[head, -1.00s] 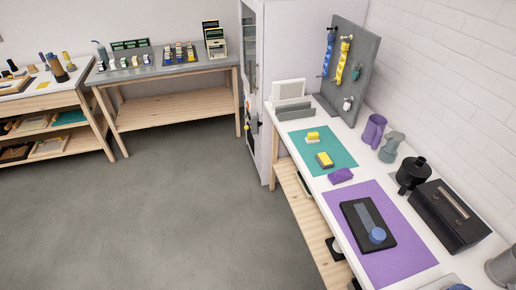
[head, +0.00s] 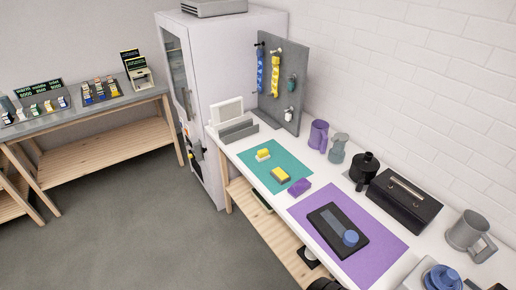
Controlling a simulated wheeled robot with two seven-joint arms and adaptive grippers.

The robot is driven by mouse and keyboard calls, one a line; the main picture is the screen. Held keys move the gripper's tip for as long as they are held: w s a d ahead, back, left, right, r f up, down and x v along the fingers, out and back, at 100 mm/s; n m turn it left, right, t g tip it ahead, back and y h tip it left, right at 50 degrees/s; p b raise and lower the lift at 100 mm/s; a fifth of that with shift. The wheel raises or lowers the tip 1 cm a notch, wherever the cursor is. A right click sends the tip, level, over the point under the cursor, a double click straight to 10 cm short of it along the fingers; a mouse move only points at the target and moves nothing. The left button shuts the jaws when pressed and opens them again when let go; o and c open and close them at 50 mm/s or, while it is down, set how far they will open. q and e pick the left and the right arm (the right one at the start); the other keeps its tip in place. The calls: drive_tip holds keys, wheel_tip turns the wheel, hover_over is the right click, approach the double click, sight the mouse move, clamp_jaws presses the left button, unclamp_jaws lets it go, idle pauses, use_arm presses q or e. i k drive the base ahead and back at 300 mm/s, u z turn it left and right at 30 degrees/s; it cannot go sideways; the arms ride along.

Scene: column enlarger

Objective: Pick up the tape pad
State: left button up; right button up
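No object is clearly marked as the tape pad, and I cannot tell for sure which one it is. Small block-like items lie on the white bench at right: a yellow and white one (head: 263,155) and a yellow and grey one (head: 281,175), both on the teal mat (head: 262,176). A purple block (head: 299,188) lies between the teal mat and the purple mat (head: 381,245). Neither of my grippers is in view.
A black flat device with a blue knob (head: 350,238) sits on the purple mat. Purple (head: 318,135) and grey (head: 337,148) vessels, a black case (head: 403,200) and a grey mug (head: 466,232) line the wall side. A pegboard (head: 287,110) and white cabinet (head: 190,120) stand behind. The floor at left is clear.

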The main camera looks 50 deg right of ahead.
sight(263, 154)
drive_tip(key=z, duration=0.25)
drive_tip(key=i, duration=2.05)
drive_tip(key=z, duration=0.95)
drive_tip(key=i, duration=1.15)
drive_tip(key=z, duration=1.85)
drive_tip(key=i, duration=0.75)
drive_tip(key=z, duration=0.7)
